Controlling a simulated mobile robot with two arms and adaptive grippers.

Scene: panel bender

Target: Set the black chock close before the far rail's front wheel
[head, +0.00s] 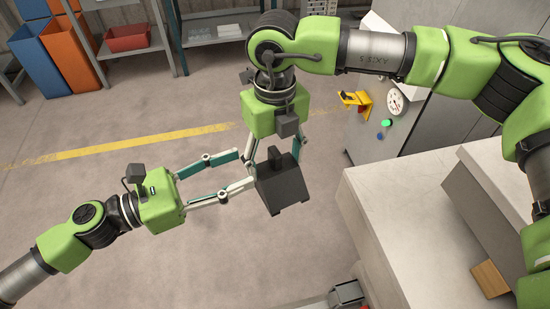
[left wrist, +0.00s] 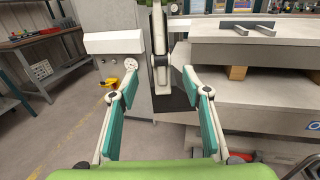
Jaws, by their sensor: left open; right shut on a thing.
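The black chock (head: 283,188) hangs above the floor near the middle of the head view. My right gripper (head: 273,158) reaches down from the top and is shut on it. My left gripper (head: 245,168) comes in from the left and is open, its fingertips just left of the chock; I cannot tell if they touch it. In the left wrist view the dark chock (left wrist: 178,101) shows beyond my open left fingers (left wrist: 158,84), below the pale fingers of my right gripper (left wrist: 160,50). I cannot make out the far rail or its front wheel.
A pale machine bed (head: 372,225) stands at the right, with a grey cabinet (head: 380,135) behind it. A grey metal part (head: 348,294) shows at the bottom edge. Shelves with a red bin (head: 127,37) stand at the back. The floor with the yellow line (head: 135,143) is clear.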

